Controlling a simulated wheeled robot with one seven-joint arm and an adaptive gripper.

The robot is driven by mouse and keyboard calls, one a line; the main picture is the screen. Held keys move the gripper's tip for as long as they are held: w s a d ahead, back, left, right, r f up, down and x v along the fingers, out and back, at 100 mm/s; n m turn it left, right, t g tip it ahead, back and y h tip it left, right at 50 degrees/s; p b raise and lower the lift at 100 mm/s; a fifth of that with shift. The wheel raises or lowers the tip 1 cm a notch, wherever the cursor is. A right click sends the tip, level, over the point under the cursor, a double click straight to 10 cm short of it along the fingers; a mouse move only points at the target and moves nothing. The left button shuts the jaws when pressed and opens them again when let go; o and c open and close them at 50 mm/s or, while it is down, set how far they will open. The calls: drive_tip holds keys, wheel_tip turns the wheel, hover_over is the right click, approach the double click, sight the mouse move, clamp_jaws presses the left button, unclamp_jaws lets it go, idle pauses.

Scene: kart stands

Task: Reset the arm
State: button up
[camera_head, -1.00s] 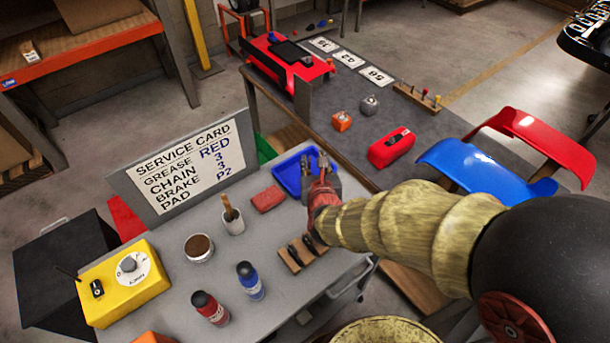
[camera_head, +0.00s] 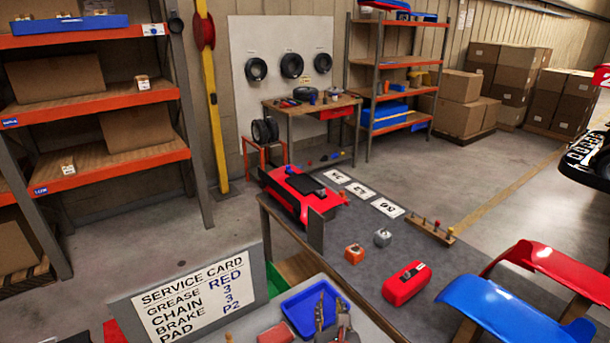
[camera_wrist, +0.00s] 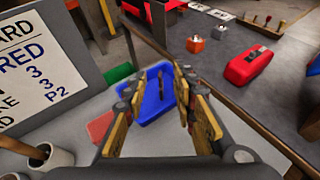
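My gripper (camera_head: 332,312) is at the bottom edge of the head view, in front of the blue tray (camera_head: 293,309) on the grey cart top. The rest of my arm is out of that view. In the wrist view my gripper (camera_wrist: 157,88) has its two fingers apart, with the blue tray (camera_wrist: 150,110) seen between them. A thin brown item (camera_wrist: 160,82) shows between the fingers over the tray; I see no finger closed on it.
A service card sign (camera_head: 195,300) stands left of the tray, a red block (camera_head: 276,333) before it. Beyond lies a dark bench (camera_head: 350,240) with a red case (camera_head: 405,283). Red and blue curved panels (camera_head: 510,300) are at right. Open floor lies behind.

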drive_tip(key=s+d+m+g+h, duration=0.3)
drive_tip(key=s+d+m, duration=0.3)
drive_tip(key=d+m, duration=0.3)
drive_tip(key=s+d+m+g+h, duration=0.4)
drive_tip(key=s+d+m, duration=0.3)
drive_tip(key=m, duration=0.4)
drive_tip(key=s+a+r+m+g+y, duration=0.2)
drive_tip(key=s+m+g+y, duration=0.15)
drive_tip(key=s+m, duration=0.5)
wheel_tip(320, 180, up, 10)
drive_tip(key=a+m+t+y, duration=0.1)
drive_tip(key=m+t+y, duration=0.1)
drive_tip(key=m, duration=0.5)
drive_tip(key=shift+w+a+f+y, duration=0.2)
drive_tip(key=shift+a+y, duration=0.15)
drive_tip(key=shift+y, duration=0.3)
